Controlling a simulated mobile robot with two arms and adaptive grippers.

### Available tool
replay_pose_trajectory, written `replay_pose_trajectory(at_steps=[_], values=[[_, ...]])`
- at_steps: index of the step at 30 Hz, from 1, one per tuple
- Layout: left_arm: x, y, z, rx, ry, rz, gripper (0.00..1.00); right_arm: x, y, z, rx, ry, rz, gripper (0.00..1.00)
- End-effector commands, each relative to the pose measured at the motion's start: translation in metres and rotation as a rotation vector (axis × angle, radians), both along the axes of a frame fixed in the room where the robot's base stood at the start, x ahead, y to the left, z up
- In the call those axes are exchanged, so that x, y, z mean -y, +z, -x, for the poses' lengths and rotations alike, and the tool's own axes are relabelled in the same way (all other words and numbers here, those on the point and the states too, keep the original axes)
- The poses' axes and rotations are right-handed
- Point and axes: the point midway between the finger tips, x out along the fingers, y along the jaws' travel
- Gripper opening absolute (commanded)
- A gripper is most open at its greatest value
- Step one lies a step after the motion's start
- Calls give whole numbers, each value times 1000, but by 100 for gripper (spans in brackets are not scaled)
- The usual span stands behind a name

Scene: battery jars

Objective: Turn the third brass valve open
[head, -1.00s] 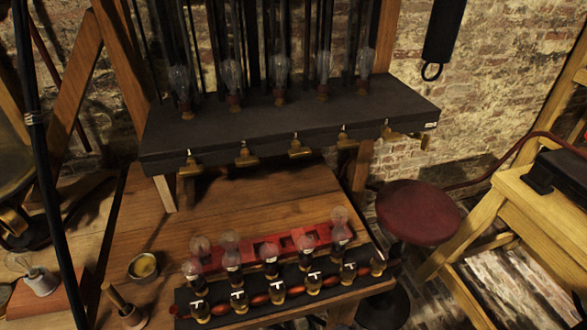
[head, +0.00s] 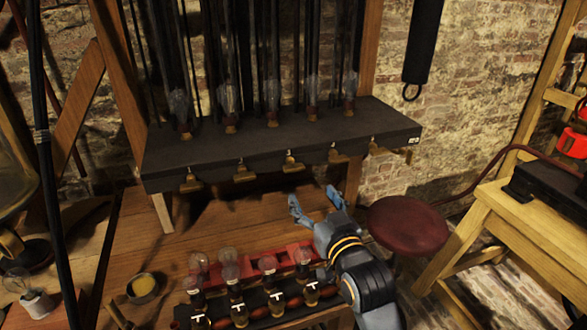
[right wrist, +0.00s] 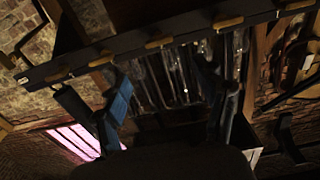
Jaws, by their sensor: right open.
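Several brass valves hang along the front edge of a dark shelf (head: 270,145). The third brass valve (head: 292,163) from the left is in the middle of the row. My right gripper (head: 314,198) is open and empty, below and slightly right of the third valve and apart from it. In the right wrist view, its two fingers spread apart below the shelf edge, and a brass valve (right wrist: 160,41) shows above the gap between them. My left gripper is not in view.
Below the shelf, a wooden table (head: 215,225) holds a red rack with several bulbs and jars, partly hidden by my right arm. A small bowl (head: 143,286) stands at left. A red stool (head: 408,224) stands at right.

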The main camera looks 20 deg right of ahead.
Motion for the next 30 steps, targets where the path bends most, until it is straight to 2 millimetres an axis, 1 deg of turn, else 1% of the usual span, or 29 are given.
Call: replay_pose_trajectory(at_steps=[5, 12, 15, 18, 21, 24, 30], values=[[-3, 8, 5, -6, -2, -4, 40, -1, 2, -30, -2, 0, 0, 72], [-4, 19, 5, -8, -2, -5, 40, -3, 2, -82, -5, 0, 0, 72], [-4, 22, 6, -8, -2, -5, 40, -3, 1, -100, -6, 0, 1, 72], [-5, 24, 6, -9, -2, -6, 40, -4, 0, -114, -5, 0, 1, 72], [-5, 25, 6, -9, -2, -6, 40, -4, -1, -124, -6, 0, 1, 72], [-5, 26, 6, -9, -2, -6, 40, -4, -1, -129, -5, 0, 1, 72], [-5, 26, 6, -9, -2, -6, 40, -5, -2, -131, -6, 0, 1, 72]])
